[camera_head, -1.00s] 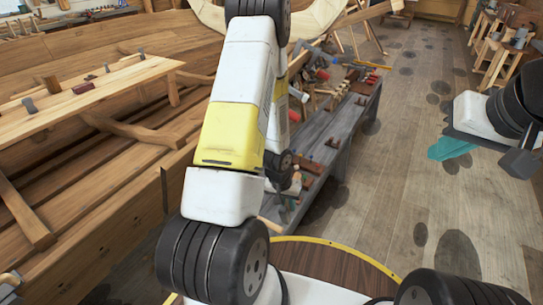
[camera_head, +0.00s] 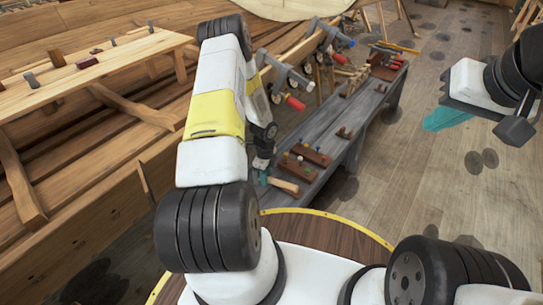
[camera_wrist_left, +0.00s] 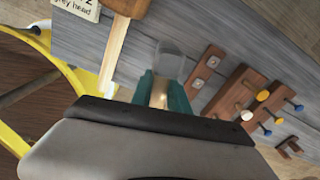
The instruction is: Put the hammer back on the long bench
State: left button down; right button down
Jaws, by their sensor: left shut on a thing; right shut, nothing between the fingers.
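My left gripper (camera_head: 262,177) is low over the near end of the grey long bench (camera_head: 335,125). In the left wrist view, its teal fingers (camera_wrist_left: 161,92) are shut on the hammer (camera_wrist_left: 171,66). A bit of pale wooden handle shows between the fingers, with a grey block just beyond. The bench top lies below it; whether the hammer touches the top I cannot tell. In the head view the hammer is mostly hidden by my arm. My right gripper (camera_head: 445,119) is shut and empty over the floor at the right.
A wooden mallet (camera_wrist_left: 113,52) lies left of my fingers, by a label (camera_wrist_left: 84,8) partly reading "grey head". A brown rack with coloured pegs (camera_wrist_left: 242,93) stands to the right. Clamps (camera_head: 283,72) sit along the hull edge. Bare bench shows between these things.

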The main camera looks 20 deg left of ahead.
pick_arm(q)
jog(key=a+f+m, duration=0.1)
jog(key=m, duration=0.1)
jog(key=w+a+f+m, duration=0.1)
jog(key=m, duration=0.1)
jog(key=shift+a+f, duration=0.15)
jog(key=shift+a, duration=0.25)
jog(key=shift+f, duration=3.95)
jog(key=shift+f, duration=0.45)
jog(key=c, duration=1.2)
grip_release()
jog(key=shift+r, duration=4)
